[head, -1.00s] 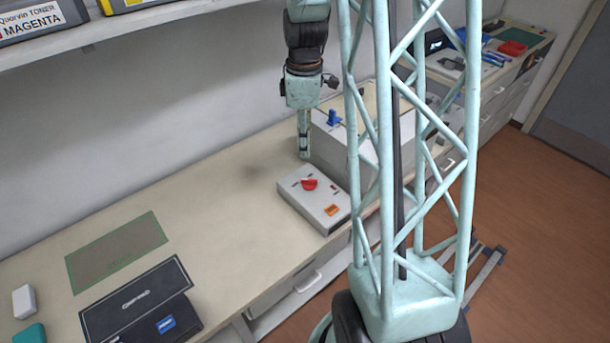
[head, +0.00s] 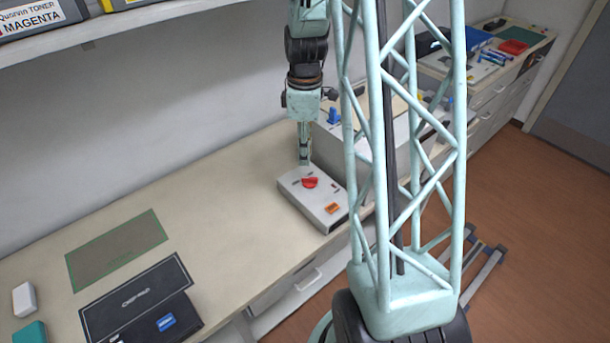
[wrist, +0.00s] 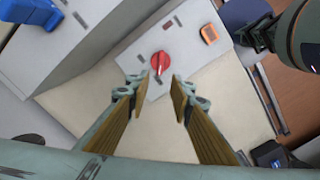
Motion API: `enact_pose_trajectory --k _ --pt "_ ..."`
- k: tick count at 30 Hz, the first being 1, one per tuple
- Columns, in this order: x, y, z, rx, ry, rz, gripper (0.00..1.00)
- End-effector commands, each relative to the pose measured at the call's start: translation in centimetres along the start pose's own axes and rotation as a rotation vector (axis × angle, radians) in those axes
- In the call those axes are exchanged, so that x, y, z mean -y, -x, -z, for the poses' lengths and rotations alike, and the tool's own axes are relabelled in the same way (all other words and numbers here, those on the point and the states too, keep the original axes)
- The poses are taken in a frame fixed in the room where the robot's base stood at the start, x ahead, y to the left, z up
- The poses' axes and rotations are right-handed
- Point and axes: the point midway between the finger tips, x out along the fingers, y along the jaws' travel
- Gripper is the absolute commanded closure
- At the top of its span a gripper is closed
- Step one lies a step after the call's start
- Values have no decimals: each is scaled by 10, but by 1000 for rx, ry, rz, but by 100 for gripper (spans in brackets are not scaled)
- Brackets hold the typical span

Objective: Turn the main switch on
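The main switch looks to be the red rotary knob (head: 310,183) on top of a light grey box (head: 328,215) on the bench. In the wrist view the red knob (wrist: 160,63) has a pale pointer line and shows just beyond the gap between my fingertips. My gripper (wrist: 156,92) is open and empty there, its two fingers apart. In the head view my gripper (head: 304,160) points down at the back edge of the box. Whether it touches the box cannot be told.
A taller grey cabinet (head: 335,145) with a blue part on top stands close behind the box. A green-edged mat (head: 118,250) and a dark flat case (head: 135,300) lie at the front left. The bench (head: 220,215) between is clear. A shelf (head: 130,30) hangs above.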

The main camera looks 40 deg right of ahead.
Motion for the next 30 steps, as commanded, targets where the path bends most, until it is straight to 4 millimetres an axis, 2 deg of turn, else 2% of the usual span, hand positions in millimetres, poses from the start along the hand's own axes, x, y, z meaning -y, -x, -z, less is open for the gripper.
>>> enact_pose_trajectory --k 21,30 --pt "1 -70 0 1 0 2 79" --pt "0 -90 0 0 0 1 79"
